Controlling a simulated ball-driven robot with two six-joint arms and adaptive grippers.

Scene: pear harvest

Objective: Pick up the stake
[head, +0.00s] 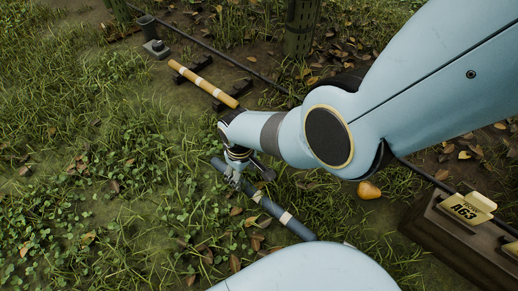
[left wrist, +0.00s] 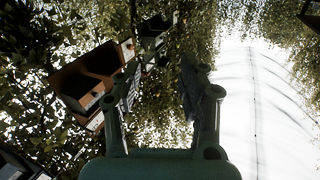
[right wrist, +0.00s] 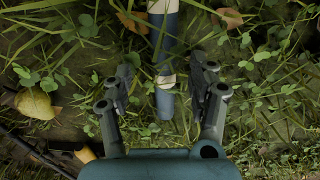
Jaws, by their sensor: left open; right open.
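A blue-grey stake (head: 272,206) with pale bands lies slanting on the grass in the head view. My right gripper (head: 236,173) is over its upper-left part, pointing down. In the right wrist view the stake (right wrist: 165,104) runs between the two spread fingers of my right gripper (right wrist: 163,76), with gaps on both sides. A second stake (head: 203,83), tan with pale bands, lies on dark supports farther back. My left gripper (left wrist: 160,78) is open and empty, seen only in the left wrist view, against foliage and a bright roof.
A yellow-orange pear (head: 369,190) lies on the grass right of my right forearm. A wooden crate (head: 462,247) with a yellow tag (head: 468,208) stands at the right edge. A dark post (head: 300,25) and a thin dark pipe (head: 225,57) are at the back. Grass at left is clear.

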